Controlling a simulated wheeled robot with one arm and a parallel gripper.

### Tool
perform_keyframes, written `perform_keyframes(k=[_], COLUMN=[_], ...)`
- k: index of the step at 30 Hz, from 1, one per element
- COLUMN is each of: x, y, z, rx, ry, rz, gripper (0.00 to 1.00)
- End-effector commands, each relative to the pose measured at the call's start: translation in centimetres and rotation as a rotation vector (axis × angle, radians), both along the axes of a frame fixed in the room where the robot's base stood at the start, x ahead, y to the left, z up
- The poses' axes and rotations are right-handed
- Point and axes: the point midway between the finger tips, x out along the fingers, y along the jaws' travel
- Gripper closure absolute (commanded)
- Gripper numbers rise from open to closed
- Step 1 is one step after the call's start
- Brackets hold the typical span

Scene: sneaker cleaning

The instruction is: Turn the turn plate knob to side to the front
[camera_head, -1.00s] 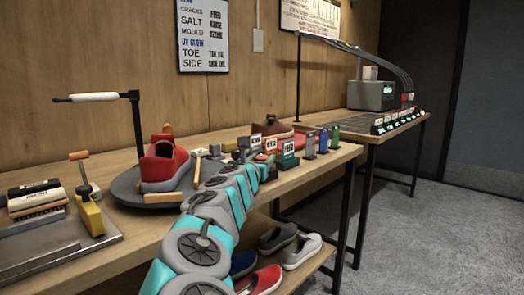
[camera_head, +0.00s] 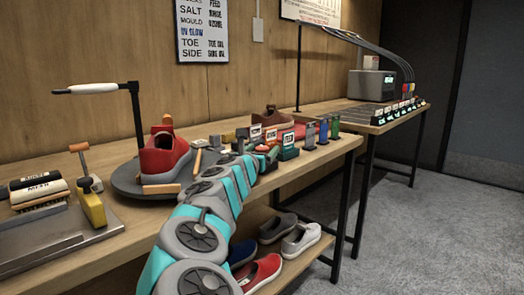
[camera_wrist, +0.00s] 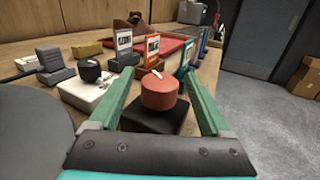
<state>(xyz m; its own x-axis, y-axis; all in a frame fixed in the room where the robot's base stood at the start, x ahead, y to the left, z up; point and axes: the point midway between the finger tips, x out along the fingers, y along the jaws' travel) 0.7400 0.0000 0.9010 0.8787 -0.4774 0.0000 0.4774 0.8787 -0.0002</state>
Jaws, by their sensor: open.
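In the wrist view, a red round knob (camera_wrist: 159,91) with a small pale pointer mark on top sits on a black square base (camera_wrist: 153,119). My gripper (camera_wrist: 158,74) is open, its two green fingers on either side of this knob with gaps visible. A black knob (camera_wrist: 91,70) on a white base (camera_wrist: 86,92) stands to the left. I cannot tell from any label which knob is the turn plate's. The dark round turn plate (camera_head: 125,182) carries a red sneaker (camera_head: 163,157) in the head view; its edge shows at left in the wrist view (camera_wrist: 32,130).
Small label stands (camera_wrist: 152,48) and a red tray (camera_wrist: 169,47) lie beyond the knobs. A grey block (camera_wrist: 54,64) is at left. A crank-shaped black post with a white handle (camera_head: 93,88) rises by the plate. Shoes (camera_head: 301,239) rest on the lower shelf.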

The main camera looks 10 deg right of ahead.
Motion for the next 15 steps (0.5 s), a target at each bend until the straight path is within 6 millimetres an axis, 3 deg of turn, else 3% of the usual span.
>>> perform_keyframes(k=[8, 15], x=[-0.6, -3.3], y=[0.5, 1.9], z=[0.0, 0.0], rx=[0.000, 0.000], ry=[0.000, -0.001], rz=[0.003, 0.002], gripper=[0.18, 0.18])
